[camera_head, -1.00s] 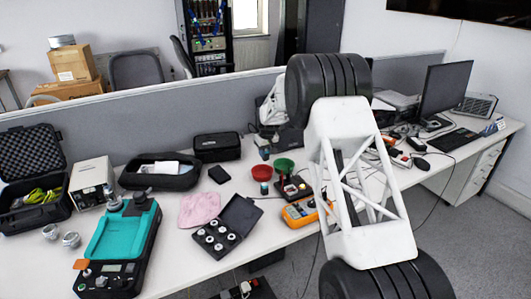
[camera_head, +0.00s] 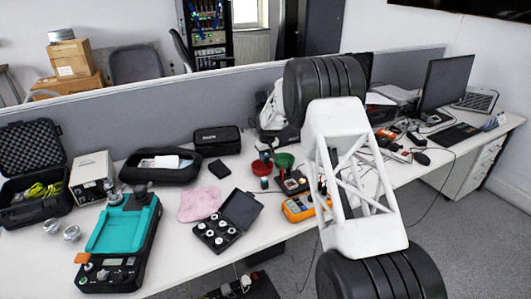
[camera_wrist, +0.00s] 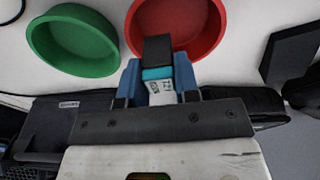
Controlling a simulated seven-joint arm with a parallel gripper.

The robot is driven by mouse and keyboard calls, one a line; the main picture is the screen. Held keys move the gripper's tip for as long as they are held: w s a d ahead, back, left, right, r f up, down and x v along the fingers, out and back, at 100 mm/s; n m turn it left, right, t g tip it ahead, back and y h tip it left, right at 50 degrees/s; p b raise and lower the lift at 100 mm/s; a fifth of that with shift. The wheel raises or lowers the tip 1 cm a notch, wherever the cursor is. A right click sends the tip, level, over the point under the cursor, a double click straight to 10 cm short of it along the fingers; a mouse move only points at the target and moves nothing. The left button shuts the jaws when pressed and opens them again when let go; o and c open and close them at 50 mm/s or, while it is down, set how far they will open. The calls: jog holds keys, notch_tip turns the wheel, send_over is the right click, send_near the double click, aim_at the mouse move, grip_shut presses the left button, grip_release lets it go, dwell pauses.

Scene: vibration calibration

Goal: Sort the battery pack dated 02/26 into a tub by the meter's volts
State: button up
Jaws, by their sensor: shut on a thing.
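My gripper (camera_wrist: 160,88) is shut on a small battery pack (camera_wrist: 158,75) with a dark end, a teal band and a white label. The label's print is too small to read surely. In the wrist view the pack overlaps the near rim of the red tub (camera_wrist: 188,22), with the green tub (camera_wrist: 72,42) to the left. In the head view the red tub (camera_head: 261,168) and green tub (camera_head: 284,160) stand side by side, and my gripper (camera_head: 263,153) is just above the red one. The orange meter (camera_head: 298,208) lies in front of them; its reading is not legible.
A small teal-and-dark item (camera_head: 264,183) stands in front of the red tub. An open black case of round parts (camera_head: 226,220), a pink cloth (camera_head: 200,204) and a teal-topped machine (camera_head: 120,235) are to the left. A monitor (camera_head: 446,84) stands right.

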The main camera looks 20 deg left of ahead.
jog(key=shift+f, duration=0.75)
jog(key=o, duration=1.1)
jog(key=shift+r, duration=0.1)
jog(key=shift+r, duration=3.9)
